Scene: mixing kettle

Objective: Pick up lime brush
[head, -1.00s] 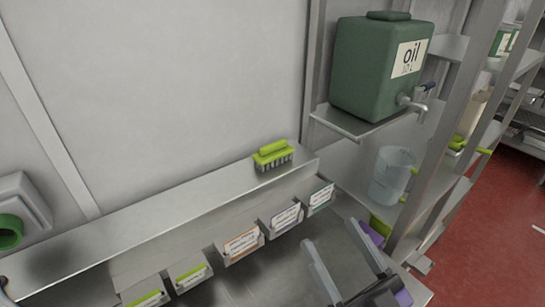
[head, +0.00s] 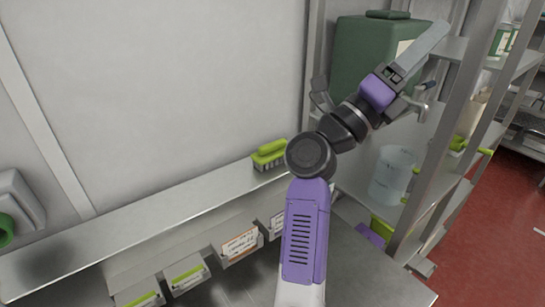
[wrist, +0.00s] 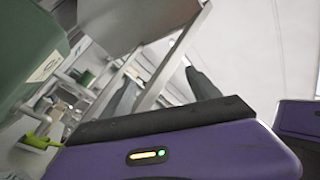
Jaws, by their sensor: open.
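The lime brush (head: 269,153) lies on the steel wall ledge with its bristles down, left of the shelf rack in the head view. My arm's dark round joint stands close to its right edge in that picture. My gripper (head: 420,55) is up at the right, in front of the green oil container, well above and right of the brush. In the wrist view the two grey fingers of my gripper (wrist: 160,77) stand apart with nothing between them. I cannot make out the brush in the wrist view.
The green oil container (head: 362,48) with a tap stands on the rack shelf behind my gripper. A clear bucket (head: 392,174) sits below it. Several labelled bins (head: 240,245) hang under the ledge (head: 130,225). The ledge left of the brush is clear.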

